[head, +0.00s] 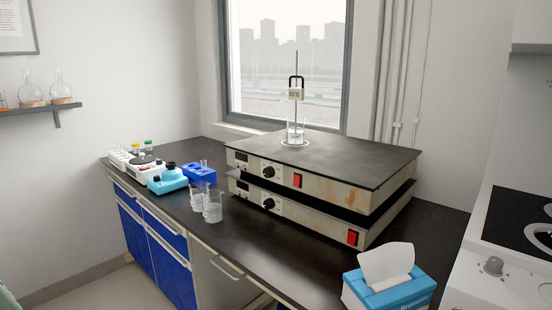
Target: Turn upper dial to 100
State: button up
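Two flat hot-plate units are stacked on the dark bench in the head view. The upper unit (335,188) has a black upper dial (268,172) on its front panel, left of a red switch (297,181). The lower unit (308,220) has a similar black dial (268,204) and a red switch (352,238). Small dark displays sit left of both dials; their readings and the dial markings are too small to read. A glass beaker (295,132) with a digital thermometer (296,94) stands on the upper unit's top. My gripper is not in view.
Two glass beakers (212,207) stand on the bench left of the units. A blue rack (199,174), a turquoise device (168,180) and a white device (146,168) are farther left. A blue tissue box (405,292) stands front right. Bench between beakers and tissue box is clear.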

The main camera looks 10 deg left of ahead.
aim_at(269, 171)
jog(key=i+j+u, duration=0.55)
jog(key=i, duration=0.25)
